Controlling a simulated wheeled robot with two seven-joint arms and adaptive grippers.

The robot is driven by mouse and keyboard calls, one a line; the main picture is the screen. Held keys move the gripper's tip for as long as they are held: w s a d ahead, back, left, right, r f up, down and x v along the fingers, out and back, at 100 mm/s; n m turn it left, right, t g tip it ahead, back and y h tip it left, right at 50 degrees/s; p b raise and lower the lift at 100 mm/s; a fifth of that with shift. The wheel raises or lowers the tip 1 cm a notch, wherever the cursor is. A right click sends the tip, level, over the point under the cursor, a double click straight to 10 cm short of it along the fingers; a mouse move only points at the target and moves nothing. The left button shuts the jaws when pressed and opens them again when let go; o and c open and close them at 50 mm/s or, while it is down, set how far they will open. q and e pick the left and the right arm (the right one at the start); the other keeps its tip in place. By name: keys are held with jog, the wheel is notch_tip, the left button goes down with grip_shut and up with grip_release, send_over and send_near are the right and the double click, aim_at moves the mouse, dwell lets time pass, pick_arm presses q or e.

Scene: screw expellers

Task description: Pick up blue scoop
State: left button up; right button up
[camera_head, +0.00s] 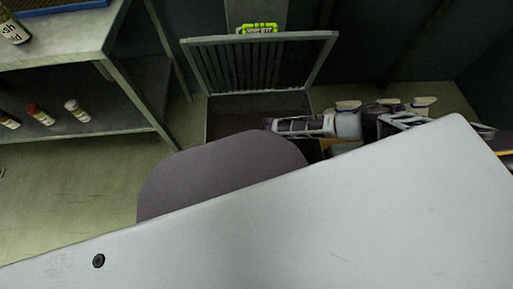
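No blue scoop can be made out in the head view. A silver and dark arm, which appears to be my right one, reaches in from the right behind the grey panel. Its end, which looks like my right gripper (270,125), points left over the front of an open bin (226,117). The fingers are too small and dark to tell whether they are open or shut. The bin's inside is dark and partly covered by the arm and a purple-grey rounded shape. My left gripper is not in view.
The bin's slatted lid (258,68) stands raised; a yellow-green piece (257,29) is above it. A shelf table (85,40) at left holds bottles, including a red-capped one (40,115), and a blue-edged item (60,6). A large grey panel (330,215) fills the foreground.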

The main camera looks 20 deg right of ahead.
jog(key=shift+f, duration=0.2)
dwell(0.3)
grip_shut()
